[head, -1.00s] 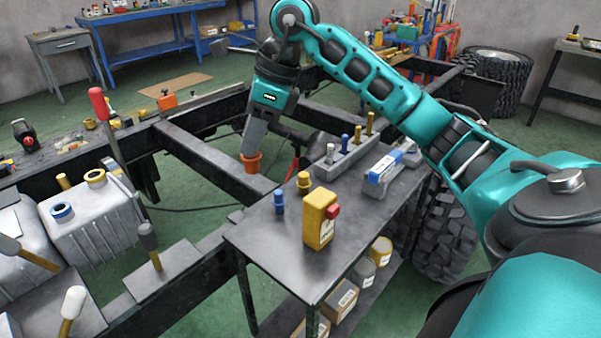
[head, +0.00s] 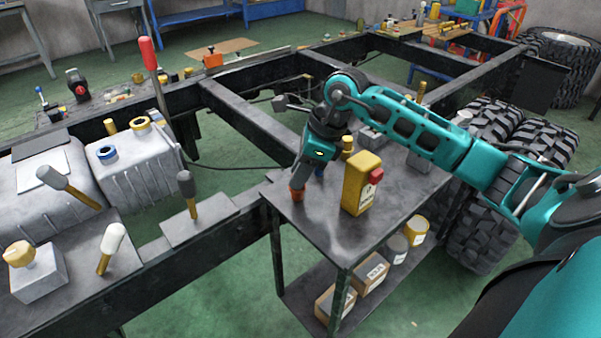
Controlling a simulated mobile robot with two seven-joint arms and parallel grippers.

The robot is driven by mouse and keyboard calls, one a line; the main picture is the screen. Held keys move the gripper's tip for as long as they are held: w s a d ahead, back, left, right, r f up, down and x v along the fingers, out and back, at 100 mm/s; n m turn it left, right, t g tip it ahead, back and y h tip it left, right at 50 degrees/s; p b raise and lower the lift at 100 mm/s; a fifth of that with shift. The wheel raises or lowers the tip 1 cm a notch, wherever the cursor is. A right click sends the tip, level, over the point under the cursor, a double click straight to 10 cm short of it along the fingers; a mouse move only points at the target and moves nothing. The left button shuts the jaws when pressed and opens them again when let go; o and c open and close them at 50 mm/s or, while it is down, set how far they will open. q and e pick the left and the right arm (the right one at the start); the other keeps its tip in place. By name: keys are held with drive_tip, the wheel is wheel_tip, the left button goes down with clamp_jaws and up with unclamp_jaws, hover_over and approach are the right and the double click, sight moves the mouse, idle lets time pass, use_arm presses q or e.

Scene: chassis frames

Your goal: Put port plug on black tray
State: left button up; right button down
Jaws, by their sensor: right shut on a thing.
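The port plug appears to be the small orange-brown piece (head: 297,195) at my right fingertips. My right gripper (head: 298,184) points down and is shut on it, over the left corner of the dark cart top (head: 320,238). I cannot tell whether the plug touches the surface. A flat dark plate (head: 215,224) lies left of the cart with a dark-headed mallet on it, and a thin black sheet (head: 40,143) lies at the far left. I cannot tell which dark surface is the black tray. My left gripper is not in view.
A yellow bottle with a red cap (head: 362,184) stands on the cart just right of my gripper. My arm partly hides other items behind it. Cans and boxes (head: 370,272) fill the lower shelf. Chassis rails (head: 245,125) run behind. The cart's front-left top is clear.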

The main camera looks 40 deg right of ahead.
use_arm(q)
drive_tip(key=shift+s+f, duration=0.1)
use_arm(e)
drive_tip(key=shift+f, duration=0.1)
drive_tip(key=shift+f, duration=0.15)
drive_tip(key=c, duration=0.9)
unclamp_jaws()
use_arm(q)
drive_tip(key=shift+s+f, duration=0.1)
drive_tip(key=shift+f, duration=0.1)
use_arm(e)
drive_tip(key=shift+r, duration=0.3)
use_arm(q)
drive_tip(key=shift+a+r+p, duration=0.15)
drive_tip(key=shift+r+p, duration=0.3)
drive_tip(key=shift+p, duration=0.25)
use_arm(e)
drive_tip(key=v, duration=1.1)
drive_tip(key=shift+s+r, duration=0.1)
drive_tip(key=shift+r, duration=0.25)
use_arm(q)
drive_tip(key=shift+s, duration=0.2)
